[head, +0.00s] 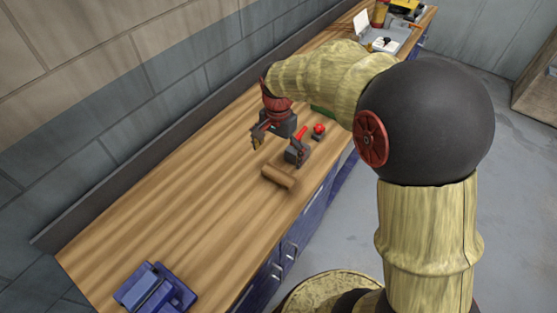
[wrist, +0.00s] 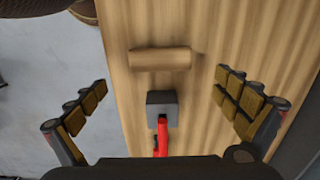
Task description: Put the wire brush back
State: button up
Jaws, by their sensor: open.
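In the wrist view, a grey block with a red handle (wrist: 162,101) lies on the wooden worktop between my spread fingers. A plain wooden cylinder or block (wrist: 160,59) lies crosswise just beyond its grey end; it also shows in the head view (head: 279,177). No bristles can be made out, so I cannot tell for certain which of these is the wire brush. My gripper (wrist: 162,82) is open and empty, its fingers apart on either side of the red-handled piece. In the head view my gripper (head: 277,146) is above the worktop, close to the wooden piece.
The long worktop (head: 185,190) is clear between the wooden piece and a blue holder-like object (head: 155,288) at the near end. A small red-topped item (head: 319,130) and a green item (head: 322,112) are near my gripper. A pale tray (head: 388,38) is at the far end. A wall runs along the back.

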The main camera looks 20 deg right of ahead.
jog(key=s+r+n+t, duration=0.3)
jog(key=s+r+n, duration=0.1)
jog(key=s+r, duration=0.6)
jog(key=s+r+n+t, duration=0.1)
jog(key=s+r+n, duration=0.1)
jog(key=s, duration=0.4)
jog(key=s+r+n+t, duration=0.1)
jog(key=s+r+n, duration=0.2)
jog(key=s, duration=0.3)
jog(key=shift+r+n+t, duration=0.2)
jog(key=shift+n+t, duration=0.1)
jog(key=shift+n, duration=0.6)
jog(key=shift+c, duration=0.4)
